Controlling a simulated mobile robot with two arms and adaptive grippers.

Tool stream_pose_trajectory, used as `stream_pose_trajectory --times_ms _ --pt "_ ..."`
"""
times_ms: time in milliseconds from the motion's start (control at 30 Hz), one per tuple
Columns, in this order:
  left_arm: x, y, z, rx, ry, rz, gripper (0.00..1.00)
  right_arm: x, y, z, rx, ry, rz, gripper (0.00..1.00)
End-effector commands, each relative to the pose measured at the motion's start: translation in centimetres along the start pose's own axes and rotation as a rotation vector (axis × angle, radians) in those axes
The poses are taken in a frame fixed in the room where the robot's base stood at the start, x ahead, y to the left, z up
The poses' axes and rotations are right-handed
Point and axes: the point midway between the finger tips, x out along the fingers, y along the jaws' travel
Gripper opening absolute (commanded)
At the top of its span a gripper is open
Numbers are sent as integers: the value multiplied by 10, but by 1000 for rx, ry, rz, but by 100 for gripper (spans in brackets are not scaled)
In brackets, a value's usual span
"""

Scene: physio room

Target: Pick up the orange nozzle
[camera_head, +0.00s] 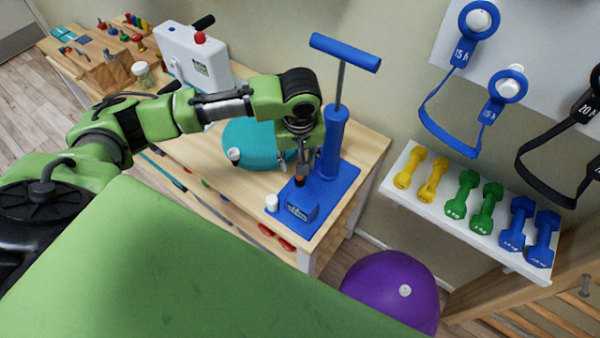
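The orange nozzle (299,182) is a small orange piece low on the blue base of a hand pump. Only a small part of it shows, just below my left gripper. My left gripper (298,168) points down over it, close to the pump's blue cylinder (333,146). The fingers and wrist cover most of the nozzle, and I cannot tell whether the fingers touch it or are closed on it. The pump's blue base (338,190) stands on the wooden table, with its T-handle (345,52) raised. My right gripper is not in view.
A white cap (271,202) stands beside the pump base. A white machine (190,58) is farther back. A dumbbell shelf (400,200) is at right.

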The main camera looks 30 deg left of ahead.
Motion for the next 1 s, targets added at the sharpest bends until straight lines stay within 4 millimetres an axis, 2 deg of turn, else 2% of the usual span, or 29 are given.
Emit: stream_pose_trajectory --times_ms 67,233,333,533,700,800,833,933,967,1000 --pt "7 0 0 1 -1 0 37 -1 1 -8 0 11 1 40" --pt "17 2 0 1 0 0 37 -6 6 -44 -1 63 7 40" --pt "32 4 -1 0 -1 -3 37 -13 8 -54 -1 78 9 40" --pt "58 6 -1 2 -1 0 37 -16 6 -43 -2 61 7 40" --pt "63 6 -1 2 0 2 37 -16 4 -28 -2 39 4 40" --pt "63 6 -1 2 0 1 37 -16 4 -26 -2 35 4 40" --pt "63 6 -1 2 0 1 32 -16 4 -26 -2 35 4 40" --pt "62 6 -1 2 1 1 6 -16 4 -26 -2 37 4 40" --pt "62 6 -1 2 1 1 0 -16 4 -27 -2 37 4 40" --pt "62 6 -1 2 1 1 0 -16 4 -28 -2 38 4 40"
